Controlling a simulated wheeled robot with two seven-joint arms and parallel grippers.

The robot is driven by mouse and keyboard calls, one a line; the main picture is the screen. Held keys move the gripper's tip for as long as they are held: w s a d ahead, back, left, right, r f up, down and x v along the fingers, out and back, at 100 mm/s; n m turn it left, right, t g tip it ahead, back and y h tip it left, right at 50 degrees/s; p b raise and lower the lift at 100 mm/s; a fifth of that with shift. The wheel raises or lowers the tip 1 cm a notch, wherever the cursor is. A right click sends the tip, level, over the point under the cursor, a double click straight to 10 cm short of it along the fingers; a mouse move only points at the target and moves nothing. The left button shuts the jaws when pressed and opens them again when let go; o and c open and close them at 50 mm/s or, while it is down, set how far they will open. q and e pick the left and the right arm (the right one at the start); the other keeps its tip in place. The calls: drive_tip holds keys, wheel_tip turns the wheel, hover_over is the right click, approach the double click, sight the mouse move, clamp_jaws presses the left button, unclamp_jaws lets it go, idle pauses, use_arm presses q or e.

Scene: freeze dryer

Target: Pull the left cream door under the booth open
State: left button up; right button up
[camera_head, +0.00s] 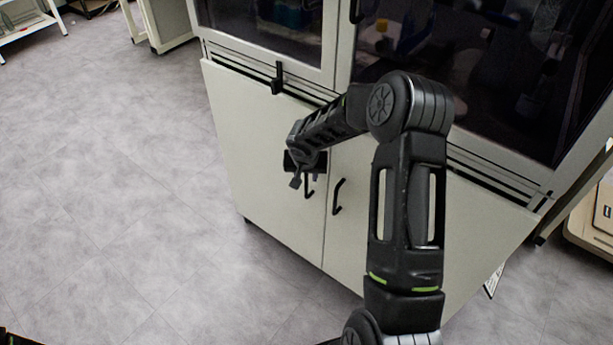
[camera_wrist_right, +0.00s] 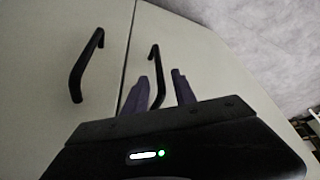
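The left cream door (camera_head: 262,170) under the booth appears closed, with its black bar handle (camera_head: 309,190) near its right edge. My right gripper (camera_head: 297,182) is in front of this door, close to the handle, and partly hides it. In the right wrist view, the two fingers (camera_wrist_right: 160,94) are apart, and the left door's handle (camera_wrist_right: 155,70) shows between them. I cannot tell if they touch it. The right cream door (camera_head: 350,225) has its own handle (camera_head: 338,196), which also shows at the left of the wrist view (camera_wrist_right: 86,66). My left gripper is not in view.
The booth's dark glass doors (camera_head: 275,30) stand above the cream doors, with a black handle (camera_head: 277,78) hanging at the left one. Grey floor (camera_head: 120,180) is clear to the left and in front. A bench with pale equipment (camera_head: 598,215) stands at the right.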

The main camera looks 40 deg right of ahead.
drive_tip(key=shift+x, duration=1.05)
drive_tip(key=shift+c, duration=0.4)
clamp_jaws()
drive_tip(key=shift+r, duration=0.1)
